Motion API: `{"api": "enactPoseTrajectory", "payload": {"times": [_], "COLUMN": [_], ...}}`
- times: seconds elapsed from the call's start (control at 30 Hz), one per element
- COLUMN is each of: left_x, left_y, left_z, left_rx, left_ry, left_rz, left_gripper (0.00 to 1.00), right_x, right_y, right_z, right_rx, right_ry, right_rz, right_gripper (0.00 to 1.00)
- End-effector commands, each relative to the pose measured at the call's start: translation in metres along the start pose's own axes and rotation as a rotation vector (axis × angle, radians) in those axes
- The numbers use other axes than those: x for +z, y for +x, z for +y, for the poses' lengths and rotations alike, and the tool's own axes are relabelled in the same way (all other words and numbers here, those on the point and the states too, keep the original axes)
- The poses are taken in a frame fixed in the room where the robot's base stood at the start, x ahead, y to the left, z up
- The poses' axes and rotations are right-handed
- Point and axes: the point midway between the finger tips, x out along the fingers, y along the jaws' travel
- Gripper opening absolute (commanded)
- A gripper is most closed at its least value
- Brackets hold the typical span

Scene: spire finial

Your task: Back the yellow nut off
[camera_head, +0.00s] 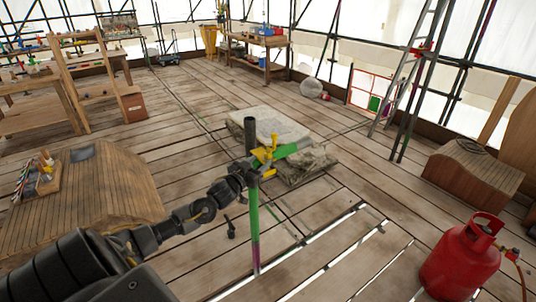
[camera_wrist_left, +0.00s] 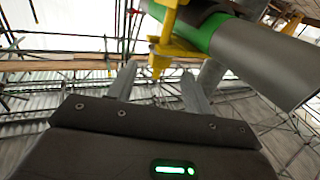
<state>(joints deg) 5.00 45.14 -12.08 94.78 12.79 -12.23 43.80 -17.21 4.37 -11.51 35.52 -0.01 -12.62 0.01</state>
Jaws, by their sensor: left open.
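A yellow clamp (camera_head: 267,154) sits where a green-banded tube (camera_head: 290,150) meets an upright pole (camera_head: 254,215) in the head view. In the left wrist view, a yellow nut (camera_wrist_left: 162,48) on a downward-pointing yellow stem shows beneath the grey and green tube (camera_wrist_left: 255,55). My left gripper (camera_head: 246,168) is at the clamp, beside the upright pole. In the wrist view its two fingers (camera_wrist_left: 158,70) are apart, with the stem's lower end showing between their tips. I cannot tell whether they touch it. My right gripper is not in view.
A stone block (camera_head: 270,128) lies on the plank floor behind the pole. A red gas cylinder (camera_head: 462,262) stands at the front right. A curved wooden piece (camera_head: 95,190) with a small tray is at left. A ladder (camera_head: 408,70) stands at the back right.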

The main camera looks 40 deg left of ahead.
Motion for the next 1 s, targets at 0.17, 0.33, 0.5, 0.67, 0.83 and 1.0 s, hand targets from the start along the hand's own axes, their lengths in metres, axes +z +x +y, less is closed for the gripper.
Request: {"api": "enactPoseTrajectory", "payload": {"times": [0.17, 0.33, 0.5, 0.67, 0.83, 1.0], "left_x": [-0.003, -0.001, 0.000, 0.000, 0.000, 0.000], "left_y": [0.033, 0.053, 0.061, 0.062, 0.062, 0.062], "left_z": [0.000, 0.000, 0.000, 0.000, 0.000, 0.000], "left_rx": [-0.002, -0.001, -0.001, 0.000, 0.000, 0.000], "left_ry": [-0.001, -0.001, 0.000, 0.000, 0.000, 0.000], "left_rz": [0.002, 0.000, 0.000, -0.001, -0.001, 0.000], "left_gripper": [0.50, 0.50, 0.50, 0.50, 0.41, 0.19], "right_x": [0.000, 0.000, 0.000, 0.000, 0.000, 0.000], "right_y": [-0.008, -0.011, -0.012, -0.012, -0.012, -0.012], "right_z": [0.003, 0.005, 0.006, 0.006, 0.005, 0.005], "right_rx": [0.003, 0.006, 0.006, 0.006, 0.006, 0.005], "right_ry": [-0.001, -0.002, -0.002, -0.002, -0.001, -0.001], "right_rz": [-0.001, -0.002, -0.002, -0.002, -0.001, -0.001], "right_gripper": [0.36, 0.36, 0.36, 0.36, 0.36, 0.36]}}
